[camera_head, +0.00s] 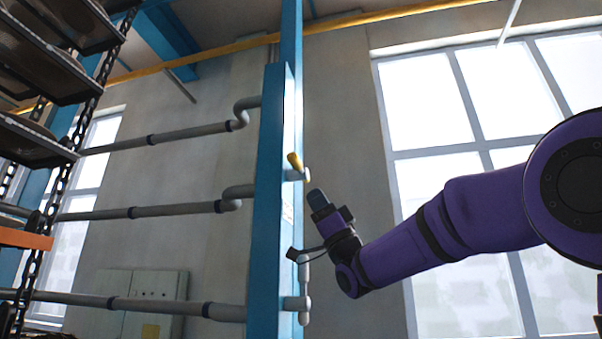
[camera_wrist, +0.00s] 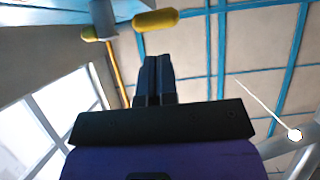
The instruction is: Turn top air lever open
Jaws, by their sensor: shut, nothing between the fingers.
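A yellow lever (camera_head: 294,161) sits on a grey pipe fitting on the right side of the blue post. In the camera_head view it tilts up and to the left. In the wrist view a yellow lever handle (camera_wrist: 156,20) lies across the top, beyond my fingertips, with a grey fitting to its left. My gripper (camera_head: 317,196) is just below and right of the lever, pointing up. Its two dark fingers (camera_wrist: 157,60) are together and empty, with a visible gap between them and the lever. I cannot tell contact from the head view alone.
The blue post (camera_head: 270,200) stands close to the left of my gripper. Grey pipes (camera_head: 180,209) run left from it, and another fitting (camera_head: 297,303) is lower down. Racks with chains (camera_head: 60,70) hang at far left. Windows (camera_head: 450,100) fill the right background.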

